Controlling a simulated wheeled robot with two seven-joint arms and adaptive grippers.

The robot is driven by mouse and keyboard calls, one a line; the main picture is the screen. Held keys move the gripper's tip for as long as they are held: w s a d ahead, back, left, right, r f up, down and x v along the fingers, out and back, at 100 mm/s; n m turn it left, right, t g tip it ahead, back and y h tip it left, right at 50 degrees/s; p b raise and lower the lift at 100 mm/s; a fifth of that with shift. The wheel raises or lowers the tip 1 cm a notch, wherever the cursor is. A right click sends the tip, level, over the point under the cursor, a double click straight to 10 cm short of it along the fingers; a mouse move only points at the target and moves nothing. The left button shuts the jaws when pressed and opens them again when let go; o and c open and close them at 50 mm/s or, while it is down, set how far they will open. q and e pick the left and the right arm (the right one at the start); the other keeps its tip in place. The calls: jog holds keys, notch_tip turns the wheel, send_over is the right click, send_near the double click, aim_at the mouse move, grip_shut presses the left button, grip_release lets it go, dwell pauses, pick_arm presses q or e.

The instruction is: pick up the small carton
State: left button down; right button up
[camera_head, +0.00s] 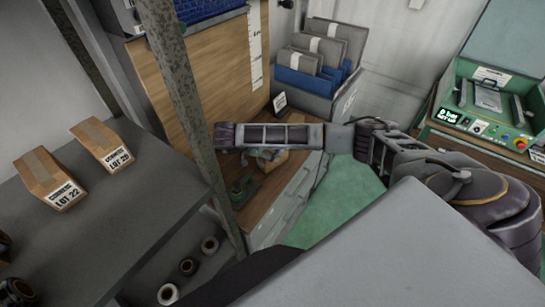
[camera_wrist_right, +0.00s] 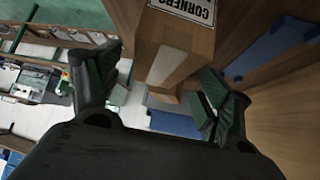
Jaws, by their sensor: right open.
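A small brown carton (camera_wrist_right: 185,48) with a white label reading CORNERS is between the fingers of my right gripper (camera_wrist_right: 160,88) in the right wrist view. The gripper is open, with one dark green finger on each side of the carton. In the head view my right arm reaches in from the right, and the right gripper (camera_head: 266,153) is below its forearm, over the wooden bench top. The carton (camera_head: 291,162) shows there only partly, mostly hidden by the arm. My left gripper is not seen.
Two similar cartons, LOT 22 (camera_head: 50,178) and LOT 20 (camera_head: 101,143), stand on the grey shelf (camera_head: 120,205) at left. A metal post (camera_head: 180,85) rises between shelf and bench. A green tool (camera_head: 240,190) is on the bench. A grey bin of folders (camera_head: 322,98) stands behind.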

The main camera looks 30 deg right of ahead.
jog(key=shift+b+x, duration=0.5)
jog(key=shift+x, duration=0.9)
jog(key=shift+c, duration=0.3)
jog(key=c, duration=1.2)
